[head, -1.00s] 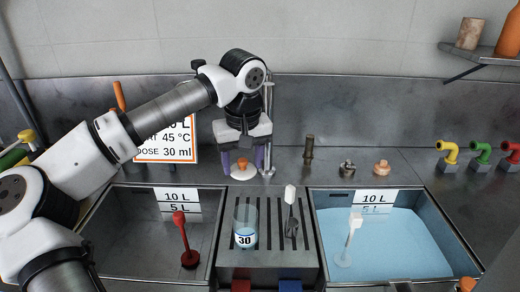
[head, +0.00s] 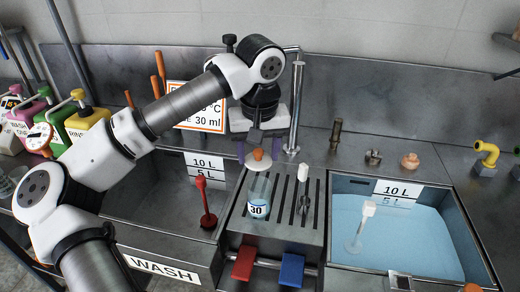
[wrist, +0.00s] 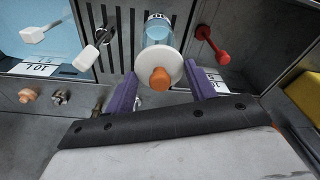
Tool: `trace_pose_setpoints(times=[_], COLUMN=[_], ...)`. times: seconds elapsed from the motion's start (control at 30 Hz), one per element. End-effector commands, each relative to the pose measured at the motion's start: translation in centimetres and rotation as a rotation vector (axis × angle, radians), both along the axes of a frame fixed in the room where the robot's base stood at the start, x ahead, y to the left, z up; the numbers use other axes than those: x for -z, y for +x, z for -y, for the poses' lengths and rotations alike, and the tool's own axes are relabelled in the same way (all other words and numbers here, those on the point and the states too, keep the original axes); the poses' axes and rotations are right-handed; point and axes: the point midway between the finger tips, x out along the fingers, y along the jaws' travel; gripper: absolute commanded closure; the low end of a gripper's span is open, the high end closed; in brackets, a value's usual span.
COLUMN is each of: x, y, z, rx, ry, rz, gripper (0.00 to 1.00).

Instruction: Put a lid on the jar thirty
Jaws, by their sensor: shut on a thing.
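The clear jar thirty (head: 258,195), with a "30" label and pale blue contents low inside, stands upright on the slotted rack. It also shows in the wrist view (wrist: 158,30). My gripper (head: 260,158) is shut on a white round lid (head: 257,165) with an orange knob, its purple fingers at the lid's sides. In the wrist view the lid (wrist: 155,62) lies between the fingertips (wrist: 160,77) and covers part of the jar. The lid is at the back edge of the jar's top in the head view; I cannot tell whether they touch.
A white-handled tool (head: 303,185) stands on the rack, right of the jar. A red tool (head: 207,200) stands in the left sink and a white one (head: 362,225) in the blue-filled right sink. A vertical pipe (head: 297,100) rises behind my gripper. Small fittings (head: 373,158) stand on the back counter.

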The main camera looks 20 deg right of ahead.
Motion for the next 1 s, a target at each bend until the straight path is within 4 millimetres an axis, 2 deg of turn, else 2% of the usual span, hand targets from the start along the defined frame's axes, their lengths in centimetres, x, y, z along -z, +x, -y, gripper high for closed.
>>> trace_pose_setpoints(times=[0.37, 1.0], x=[0.7, 4.5], y=[0.0, 0.0], z=[0.0, 0.0], rx=[0.000, 0.000], ry=[0.001, 0.000], rz=[0.000, 0.001], gripper=[0.67, 0.67])
